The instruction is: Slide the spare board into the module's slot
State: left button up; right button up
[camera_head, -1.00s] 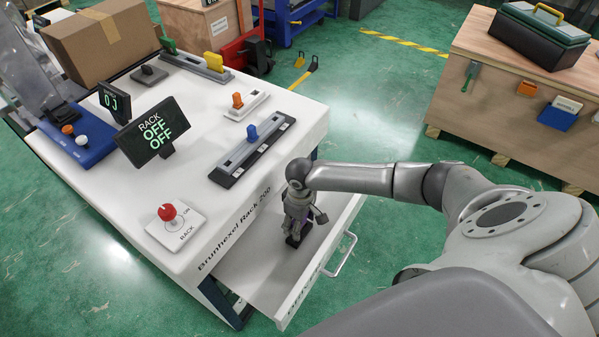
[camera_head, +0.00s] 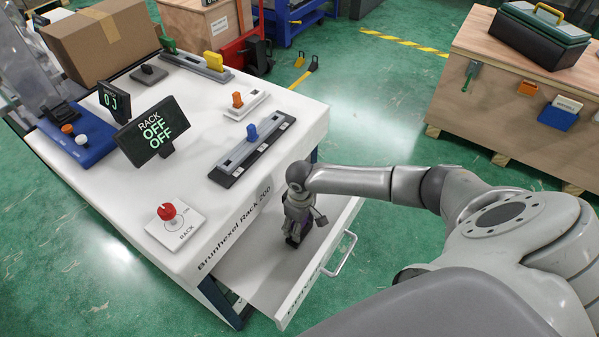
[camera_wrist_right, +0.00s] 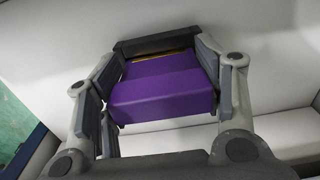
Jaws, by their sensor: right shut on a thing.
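My right gripper (camera_head: 297,232) is inside the open drawer (camera_head: 250,268), pointing down. In the right wrist view its two fingers (camera_wrist_right: 163,95) are shut on the sides of a purple block (camera_wrist_right: 163,88), with a dark bar and a thin yellow strip beyond it. I cannot tell whether this thing touches the drawer floor. On the white table top lie a long dark-and-grey module with a blue handle (camera_head: 252,133), a small white module with an orange handle (camera_head: 238,100) and a grey module with a yellow handle (camera_head: 214,61). Any empty slot is too small to tell. My left gripper is not in view.
A red knob (camera_head: 166,211) and a display reading "RACK OFF OFF" (camera_head: 154,133) stand on the table top (camera_head: 110,195). A cardboard box (camera_head: 100,40) is at the back left. The drawer's front handle (camera_head: 343,255) sticks out. A wooden crate (camera_head: 500,110) stands at the right.

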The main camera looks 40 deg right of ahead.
jog(key=shift+f+b, duration=0.4)
jog(key=shift+f, duration=0.6)
jog(key=o, duration=1.1)
jog(key=shift+r, duration=0.1)
notch_tip(320, 180, up, 12)
jog(key=shift+d+f, duration=0.1)
jog(key=shift+s, duration=0.1)
